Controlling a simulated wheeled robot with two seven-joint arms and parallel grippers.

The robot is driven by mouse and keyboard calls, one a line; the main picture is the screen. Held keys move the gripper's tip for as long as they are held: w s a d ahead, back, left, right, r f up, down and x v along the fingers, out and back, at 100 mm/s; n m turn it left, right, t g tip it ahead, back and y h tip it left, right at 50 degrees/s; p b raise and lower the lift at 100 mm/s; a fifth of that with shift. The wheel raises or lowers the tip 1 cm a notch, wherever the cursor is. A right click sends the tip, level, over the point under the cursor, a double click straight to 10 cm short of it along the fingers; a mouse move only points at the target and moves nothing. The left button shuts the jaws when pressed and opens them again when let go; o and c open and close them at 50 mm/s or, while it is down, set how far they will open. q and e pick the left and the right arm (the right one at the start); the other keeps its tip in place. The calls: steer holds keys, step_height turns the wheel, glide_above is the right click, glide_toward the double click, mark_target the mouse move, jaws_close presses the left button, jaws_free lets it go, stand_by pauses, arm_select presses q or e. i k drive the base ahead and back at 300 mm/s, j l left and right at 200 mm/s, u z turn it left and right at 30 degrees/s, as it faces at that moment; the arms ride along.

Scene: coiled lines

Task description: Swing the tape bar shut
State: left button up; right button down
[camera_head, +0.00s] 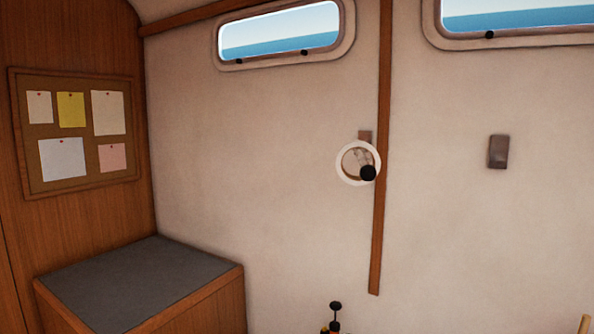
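A white ring-shaped tape roll (343,174) hangs on a short bar at the wall. The bar's black round end (368,173) faces me nearly end-on, so the bar appears to stand out from the wall. A small brown mount (365,136) sits just above the roll, beside the wooden strip. A dark brown block (498,152) is fixed on the wall to the right, apart from the bar. Neither of my grippers is in view.
A vertical wooden strip (380,240) runs down the wall behind the roll. A grey-topped cabinet (140,280) stands lower left. A black-knobbed object (335,307) and a pale stick (584,324) poke up at the bottom edge. The wall between bar and block is clear.

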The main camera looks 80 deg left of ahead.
mark_target(368, 173)
steer(key=u, duration=2.15)
